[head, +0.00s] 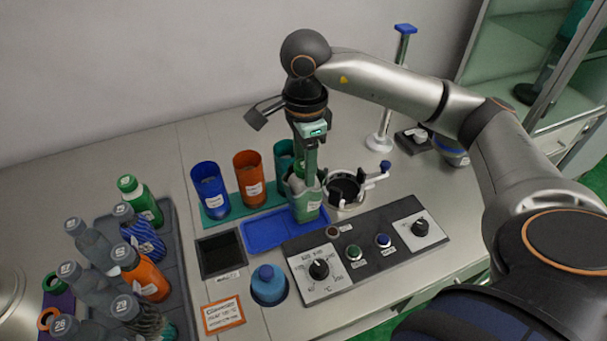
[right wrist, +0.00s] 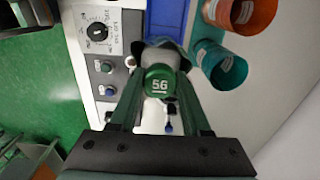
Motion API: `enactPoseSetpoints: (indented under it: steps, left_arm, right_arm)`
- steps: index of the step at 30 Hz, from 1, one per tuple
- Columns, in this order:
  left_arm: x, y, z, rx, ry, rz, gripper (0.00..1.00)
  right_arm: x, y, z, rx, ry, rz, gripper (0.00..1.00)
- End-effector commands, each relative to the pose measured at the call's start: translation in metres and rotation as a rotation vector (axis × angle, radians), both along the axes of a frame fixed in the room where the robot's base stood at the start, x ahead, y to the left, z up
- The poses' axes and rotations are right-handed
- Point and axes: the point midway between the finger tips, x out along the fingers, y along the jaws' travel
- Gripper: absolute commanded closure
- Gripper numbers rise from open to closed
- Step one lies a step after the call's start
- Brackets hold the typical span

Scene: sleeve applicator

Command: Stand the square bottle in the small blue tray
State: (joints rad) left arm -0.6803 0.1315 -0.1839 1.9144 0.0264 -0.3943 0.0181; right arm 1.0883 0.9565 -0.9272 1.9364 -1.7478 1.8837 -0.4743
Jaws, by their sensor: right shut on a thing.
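My right gripper (head: 308,170) points down and is shut on the square bottle (head: 306,207), a pale green-grey bottle. In the right wrist view the bottle's green cap (right wrist: 158,86), marked 56, sits between the fingers. The bottle looks upright, at the right end of the small blue tray (head: 264,235). I cannot tell whether its base touches the tray or hangs above it. The tray also shows in the right wrist view (right wrist: 167,16), beyond the bottle. My left gripper is not in view.
Blue (head: 210,188), orange (head: 249,177) and teal cups stand behind the tray. A ring-shaped holder (head: 344,190) is close right of the bottle. A control panel (head: 368,246) lies in front, a black bin (head: 220,255) to the left. Several bottles fill a grey rack (head: 178,262).

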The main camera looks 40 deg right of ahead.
Motion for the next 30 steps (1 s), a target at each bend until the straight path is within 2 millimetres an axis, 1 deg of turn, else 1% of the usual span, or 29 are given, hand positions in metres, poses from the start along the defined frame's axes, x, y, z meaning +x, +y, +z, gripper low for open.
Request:
enactPoseSetpoints:
  steps: [3, 6, 9, 12, 18, 22, 23, 30]
  left_arm:
    - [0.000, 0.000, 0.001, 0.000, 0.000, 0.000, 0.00]
    - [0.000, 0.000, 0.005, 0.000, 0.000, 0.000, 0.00]
    - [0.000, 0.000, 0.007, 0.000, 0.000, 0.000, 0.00]
    - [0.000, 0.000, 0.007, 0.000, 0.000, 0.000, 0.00]
    - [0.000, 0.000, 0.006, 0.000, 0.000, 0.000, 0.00]
    - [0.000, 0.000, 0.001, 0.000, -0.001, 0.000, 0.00]
    - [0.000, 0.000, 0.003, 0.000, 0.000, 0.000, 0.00]
    - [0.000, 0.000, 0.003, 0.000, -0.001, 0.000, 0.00]
  right_arm:
    - [0.008, -0.003, -0.010, -0.001, 0.001, -0.003, 1.00]
    - [0.007, -0.004, -0.026, -0.001, 0.003, 0.000, 1.00]
    - [0.008, -0.003, -0.036, -0.001, 0.000, -0.001, 1.00]
    - [0.008, -0.003, -0.040, 0.000, -0.002, -0.001, 1.00]
    - [0.008, -0.003, -0.040, 0.000, -0.002, -0.001, 1.00]
    - [0.008, -0.003, -0.045, 0.000, -0.002, -0.001, 1.00]
    - [0.008, -0.003, -0.044, -0.001, -0.001, -0.001, 0.49]
    - [0.007, -0.003, -0.043, -0.001, -0.001, -0.001, 0.23]
